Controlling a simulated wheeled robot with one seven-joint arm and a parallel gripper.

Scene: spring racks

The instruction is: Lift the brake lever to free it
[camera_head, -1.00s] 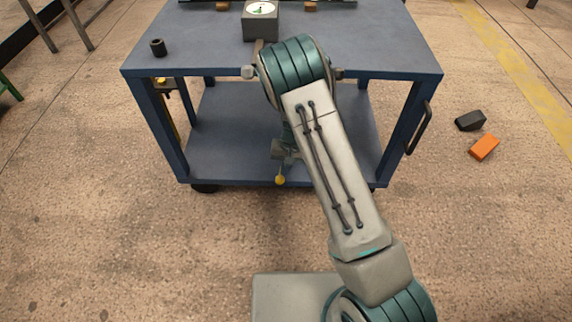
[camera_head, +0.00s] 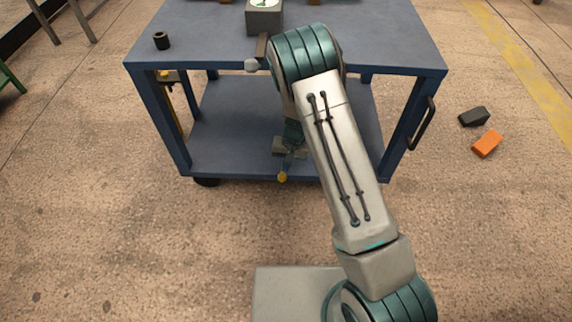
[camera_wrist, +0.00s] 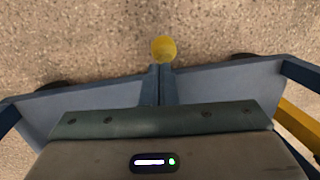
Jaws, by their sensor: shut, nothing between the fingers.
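The brake lever shows as a yellow knob (camera_head: 282,177) at the front edge of the cart's lower shelf. In the wrist view the yellow knob (camera_wrist: 164,49) is just beyond the fingertips. The rest of the lever is hidden or cannot be told from the fingers. My gripper (camera_wrist: 157,70) is shut and empty, its two fingers side by side and pointing at the knob. Whether they touch it or lie under it I cannot tell. In the head view my arm reaches down over the cart's front, and the fingers are mostly hidden.
The blue cart (camera_head: 205,50) has a black cylinder (camera_head: 161,40) and a grey box with a dial (camera_head: 264,20) on top. A side handle (camera_head: 422,125) is at right. A black block (camera_head: 474,117) and an orange block (camera_head: 488,143) lie on the open floor.

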